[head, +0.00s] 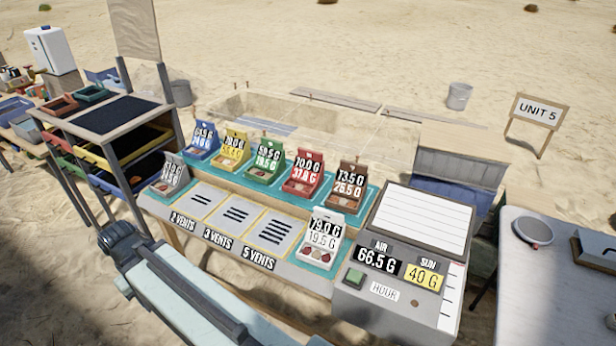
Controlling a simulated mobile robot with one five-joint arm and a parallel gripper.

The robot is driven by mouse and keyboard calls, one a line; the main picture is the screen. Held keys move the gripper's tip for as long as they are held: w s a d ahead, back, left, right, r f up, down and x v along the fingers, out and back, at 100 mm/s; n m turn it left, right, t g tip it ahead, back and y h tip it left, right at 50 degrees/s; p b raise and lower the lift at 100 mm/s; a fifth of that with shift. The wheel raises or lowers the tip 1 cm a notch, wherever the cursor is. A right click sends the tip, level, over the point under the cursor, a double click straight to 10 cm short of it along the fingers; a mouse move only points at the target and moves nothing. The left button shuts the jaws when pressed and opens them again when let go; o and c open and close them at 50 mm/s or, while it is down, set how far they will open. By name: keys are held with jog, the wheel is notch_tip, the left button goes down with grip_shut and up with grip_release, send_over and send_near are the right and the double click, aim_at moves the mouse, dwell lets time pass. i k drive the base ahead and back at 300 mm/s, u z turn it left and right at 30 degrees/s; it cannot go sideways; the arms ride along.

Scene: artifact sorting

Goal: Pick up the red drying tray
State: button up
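The red drying tray (307,169) stands upright in the back row of the sloped stand, between a green tray (267,155) and a brown tray (346,186). It has a raised back with black-on-white and white-on-black weight labels, and small reddish pieces lie in its front. Its base rests on a teal strip. My pale blue arm crosses the lower left, in front of the stand and apart from the tray.
Blue (203,139), yellow (231,150), grey (172,174) and white (325,240) trays share the stand. Three vent panels lie in front. A scale box (404,262) reads 66.5 G and 40 G. A shelf rack (113,115) stands left, a grey table (553,285) right.

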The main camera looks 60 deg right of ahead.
aim_at(307, 175)
jog(key=z, duration=0.05)
jog(key=i, duration=1.65)
jog(key=u, duration=0.05)
